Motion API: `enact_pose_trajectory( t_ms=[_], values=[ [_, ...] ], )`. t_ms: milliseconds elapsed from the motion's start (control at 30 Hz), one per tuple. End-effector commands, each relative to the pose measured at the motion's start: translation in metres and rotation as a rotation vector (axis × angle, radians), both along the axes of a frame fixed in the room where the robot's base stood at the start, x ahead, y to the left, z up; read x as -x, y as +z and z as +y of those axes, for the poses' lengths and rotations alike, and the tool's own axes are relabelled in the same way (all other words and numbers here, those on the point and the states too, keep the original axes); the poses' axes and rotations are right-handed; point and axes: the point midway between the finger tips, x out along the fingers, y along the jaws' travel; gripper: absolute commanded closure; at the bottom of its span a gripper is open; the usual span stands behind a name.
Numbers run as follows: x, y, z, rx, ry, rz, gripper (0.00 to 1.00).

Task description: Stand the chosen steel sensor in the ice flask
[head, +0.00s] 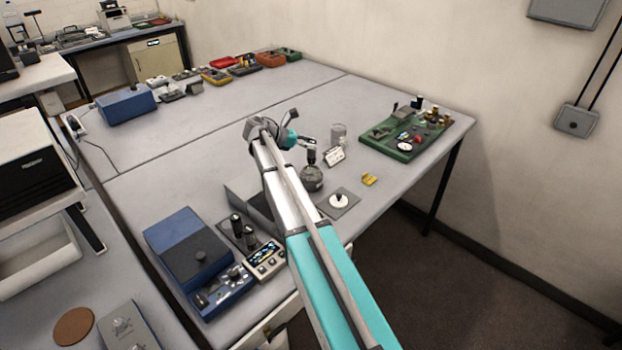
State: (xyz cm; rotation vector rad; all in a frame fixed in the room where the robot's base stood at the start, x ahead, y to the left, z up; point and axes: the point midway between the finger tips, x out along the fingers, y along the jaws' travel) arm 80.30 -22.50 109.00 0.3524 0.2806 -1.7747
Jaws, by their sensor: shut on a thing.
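My gripper (308,142) is at the end of the arm, right of the teal wrist, above the middle of the bench. It is small here, but its fingers look closed on a thin dark piece (311,156), which may be the steel sensor. This piece is upright directly above a round grey vessel (312,180), likely the ice flask. I cannot tell whether its lower end is inside the neck or just over it. Dark upright cylinders (236,222) stand in a dark holder at the front left; I cannot tell if they are sensors.
A small white card (333,157) and a grey cylinder (338,133) stand close behind the vessel. A white disc on a grey plate (345,207) and a yellow piece (369,179) lie to the right. A green board (375,143) with parts is farther right.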

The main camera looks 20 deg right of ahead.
Motion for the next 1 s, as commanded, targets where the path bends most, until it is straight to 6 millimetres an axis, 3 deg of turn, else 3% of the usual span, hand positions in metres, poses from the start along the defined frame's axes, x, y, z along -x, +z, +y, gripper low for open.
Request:
enact_pose_trajectory(
  t_ms=[267,700,1000],
  values=[
    [0.024,0.012,0.01,-0.001,0.052,0.0,1.0],
    [0.102,0.053,0.057,-0.001,0.295,-0.001,1.0],
    [0.122,0.064,0.072,0.002,0.381,0.0,1.0]
  ],
)
